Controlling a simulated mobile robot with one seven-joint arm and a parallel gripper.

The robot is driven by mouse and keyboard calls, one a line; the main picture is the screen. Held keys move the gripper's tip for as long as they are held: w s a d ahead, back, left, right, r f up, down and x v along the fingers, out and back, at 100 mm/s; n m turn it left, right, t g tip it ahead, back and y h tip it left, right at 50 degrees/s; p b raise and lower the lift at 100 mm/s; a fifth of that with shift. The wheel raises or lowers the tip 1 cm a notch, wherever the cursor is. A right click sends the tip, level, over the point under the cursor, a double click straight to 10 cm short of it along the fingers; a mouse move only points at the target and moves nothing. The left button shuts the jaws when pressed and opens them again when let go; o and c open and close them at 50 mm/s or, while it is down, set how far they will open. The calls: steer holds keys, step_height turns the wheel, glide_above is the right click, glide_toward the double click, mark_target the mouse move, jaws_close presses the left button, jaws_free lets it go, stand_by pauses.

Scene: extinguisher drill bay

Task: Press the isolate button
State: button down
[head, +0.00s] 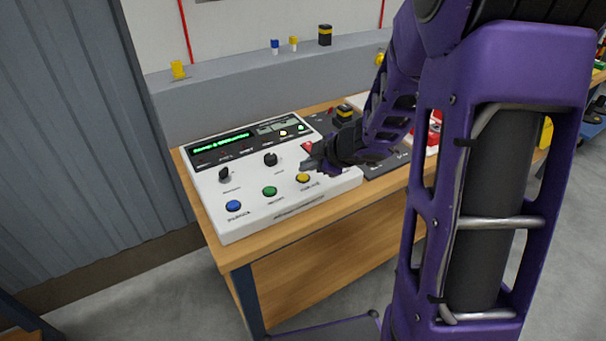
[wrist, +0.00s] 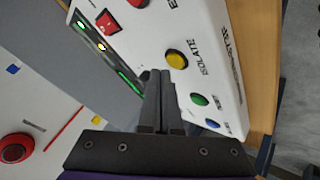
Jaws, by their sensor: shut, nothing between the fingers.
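The isolate button is a yellow dome (head: 303,178) at the right of the front row on a white console (head: 287,206). In the wrist view the yellow button (wrist: 177,60) has the word ISOLATE printed beside it. My gripper (head: 308,165) is shut and empty, low over the console just behind the yellow button. In the wrist view its fingertips (wrist: 164,74) point at the console and end right beside the button's edge. I cannot tell whether they touch it.
A green button (head: 269,191) and a blue button (head: 233,206) share the row. Black knobs (head: 270,159) and a lit green display (head: 221,142) lie behind. A dark panel (head: 384,163) adjoins on the right. The console stands on a wooden bench (head: 250,254).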

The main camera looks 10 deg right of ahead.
mark_target(307, 178)
step_height(307, 178, up, 3)
steer(key=p, duration=0.3)
steer(key=shift+r, duration=0.1)
steer(key=shift+r+p, duration=0.3)
steer(key=shift+r, duration=0.6)
